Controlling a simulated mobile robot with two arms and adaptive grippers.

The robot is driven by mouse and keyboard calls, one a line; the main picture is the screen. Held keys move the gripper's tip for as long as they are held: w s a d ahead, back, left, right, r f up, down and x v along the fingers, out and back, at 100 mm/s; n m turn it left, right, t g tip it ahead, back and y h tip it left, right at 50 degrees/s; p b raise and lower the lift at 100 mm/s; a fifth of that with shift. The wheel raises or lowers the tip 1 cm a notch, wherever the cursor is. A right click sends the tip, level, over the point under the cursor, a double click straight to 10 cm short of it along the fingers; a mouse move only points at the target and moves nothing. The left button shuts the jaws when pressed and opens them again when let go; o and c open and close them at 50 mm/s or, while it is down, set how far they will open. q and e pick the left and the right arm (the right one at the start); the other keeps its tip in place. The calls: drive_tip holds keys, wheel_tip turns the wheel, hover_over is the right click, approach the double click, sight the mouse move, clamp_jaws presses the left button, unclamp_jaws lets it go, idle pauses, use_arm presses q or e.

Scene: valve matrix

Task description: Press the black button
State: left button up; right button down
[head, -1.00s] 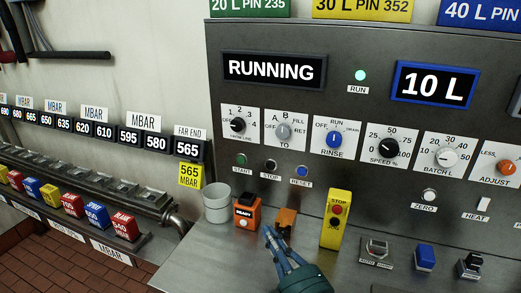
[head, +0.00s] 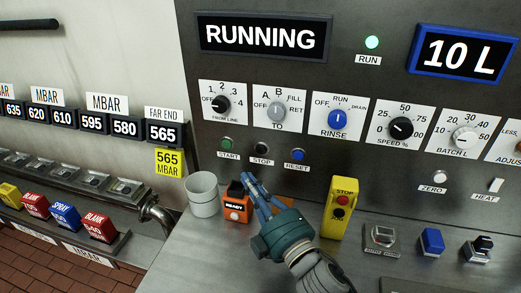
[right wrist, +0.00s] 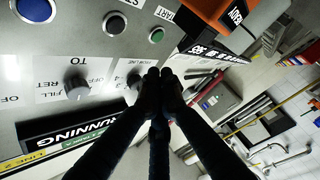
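On the grey panel, the black STOP button (head: 262,148) sits between the green START button (head: 227,143) and the blue RESET button (head: 297,154). My right gripper (head: 246,178) reaches up from below with its fingers together and empty. In the head view its tips are below the STOP button and overlap the orange READY box. In the right wrist view the fingers (right wrist: 160,78) meet near the picture's middle, and the dark STOP button (right wrist: 114,24) is up and left of them, apart. A yellow box (head: 338,208) carries a red button and a dark one. My left gripper is out of view.
The orange READY box (head: 237,208) and a grey cup (head: 202,194) stand on the ledge left of my gripper. Another orange piece is mostly hidden behind it. Selector knobs (head: 277,111) line the panel above. A blue switch (head: 432,240) stands at the right.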

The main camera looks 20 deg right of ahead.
sight(261, 150)
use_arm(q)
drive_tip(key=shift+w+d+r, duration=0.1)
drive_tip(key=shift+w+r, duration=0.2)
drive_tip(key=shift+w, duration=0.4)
use_arm(e)
drive_tip(key=shift+w+d, duration=0.75)
drive_tip(key=shift+w, duration=0.4)
drive_tip(key=shift+w+d, duration=0.8)
drive_tip(key=shift+w, duration=0.3)
drive_tip(key=shift+w+d, duration=0.75)
drive_tip(key=shift+w, duration=0.4)
use_arm(q)
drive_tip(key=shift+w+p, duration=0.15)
drive_tip(key=shift+p, duration=0.15)
use_arm(e)
drive_tip(key=shift+w+r, duration=0.1)
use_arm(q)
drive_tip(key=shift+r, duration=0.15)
use_arm(e)
drive_tip(key=shift+w+d, duration=0.25)
drive_tip(key=shift+w+d, duration=0.25)
drive_tip(key=shift+w, duration=0.05)
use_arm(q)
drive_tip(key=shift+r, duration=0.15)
use_arm(e)
drive_tip(key=shift+s+a, duration=0.5)
drive_tip(key=shift+s, duration=0.2)
